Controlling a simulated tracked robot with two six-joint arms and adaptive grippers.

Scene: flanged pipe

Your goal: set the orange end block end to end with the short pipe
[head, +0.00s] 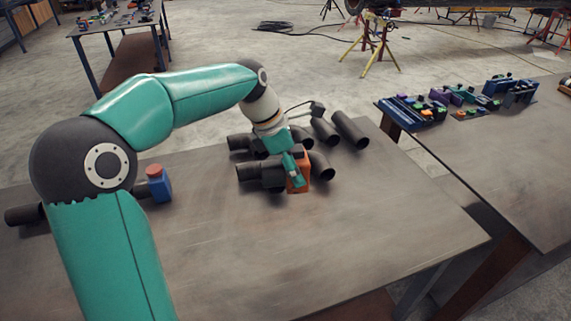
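The orange end block (303,184) stands on the table among dark pipe pieces, partly hidden by my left gripper. My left gripper (292,172) is at the block, with a green finger across its near face. I cannot tell whether the fingers are closed on it. Just left of the block is a dark pipe piece (248,172) with a wider dark part (272,176) at its right end. I cannot tell whether this is the short pipe, or whether it touches the block. My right gripper is not in view.
More dark pipes (350,130) lie behind and right of the block, including a curved one (321,166). A blue and red object (158,185) and another dark pipe (24,214) are at left. The table's front right (390,220) is clear. A second table (500,160) holds small parts.

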